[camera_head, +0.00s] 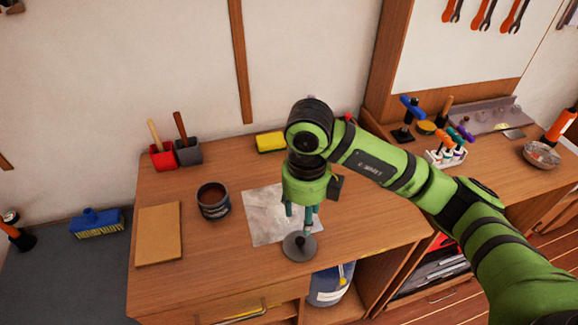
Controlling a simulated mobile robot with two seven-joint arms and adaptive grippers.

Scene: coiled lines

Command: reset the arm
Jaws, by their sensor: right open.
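My right arm is green with dark bands and reaches in from the right side over the wooden workbench (190,285). Its right gripper (301,222) points down, with teal fingers that look apart. The fingertips are close above or beside a round grey disc-like object (299,247) near the bench's front edge; I cannot tell whether they touch it. A pale grey stained sheet (266,222) lies behind and left of the fingers. My left gripper does not show.
A dark can (213,200), brown board (159,234), red holder (163,157), grey holder (188,152) and yellow sponge (270,143) stand around the bench. A white rack (446,157) of tools and a bowl (541,155) are at right. A blue brush (97,223) lies left.

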